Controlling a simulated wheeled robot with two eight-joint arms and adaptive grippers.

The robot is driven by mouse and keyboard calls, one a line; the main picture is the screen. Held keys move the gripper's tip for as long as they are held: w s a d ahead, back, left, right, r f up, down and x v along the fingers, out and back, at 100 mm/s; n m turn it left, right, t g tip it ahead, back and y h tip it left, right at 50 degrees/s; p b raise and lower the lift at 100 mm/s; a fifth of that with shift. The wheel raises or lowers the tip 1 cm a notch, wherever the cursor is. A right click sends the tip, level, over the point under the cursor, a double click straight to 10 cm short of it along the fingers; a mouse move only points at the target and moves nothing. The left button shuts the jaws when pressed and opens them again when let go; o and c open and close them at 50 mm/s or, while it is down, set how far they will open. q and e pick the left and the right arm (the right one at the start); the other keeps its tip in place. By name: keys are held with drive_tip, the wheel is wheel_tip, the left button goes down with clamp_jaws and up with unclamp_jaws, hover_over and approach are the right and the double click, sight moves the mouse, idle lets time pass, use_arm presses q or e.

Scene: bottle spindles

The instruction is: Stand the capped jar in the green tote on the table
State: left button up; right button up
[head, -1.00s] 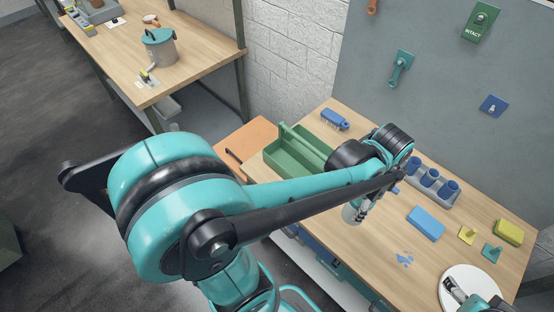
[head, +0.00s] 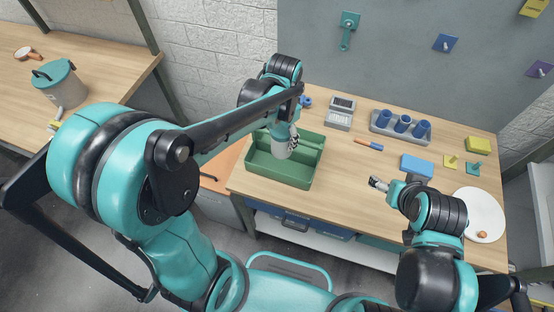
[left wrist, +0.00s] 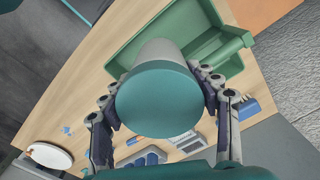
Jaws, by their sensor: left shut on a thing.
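The capped jar shows as a pale body (head: 280,150) in the head view and as a round teal lid (left wrist: 158,98) in the left wrist view. My left gripper (head: 290,137) is shut on it, with a finger on each side near the lid. The jar looks about upright within the outline of the green tote (head: 280,174), whose bar-like handle (left wrist: 226,49) runs beside it. I cannot tell whether the jar's base touches the tote floor. My right gripper (head: 378,184) is above the table's front, right of the tote; its jaw opening is unclear.
Behind and right of the tote are a grey device (head: 340,115), a rack of blue cups (head: 402,127) and an orange-and-blue tool (head: 369,145). A blue block (head: 416,166) and white plate (head: 479,214) lie at right. Table between tote and right gripper is clear.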

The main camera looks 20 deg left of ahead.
use_arm(q)
wheel_tip(320, 180, down, 12)
drive_tip(key=b, duration=0.2)
drive_tip(key=shift+f+b, duration=0.15)
drive_tip(key=shift+b, duration=0.25)
drive_tip(key=shift+f, duration=0.1)
drive_tip(key=o, duration=1.4)
drive_tip(key=shift+c, duration=0.2)
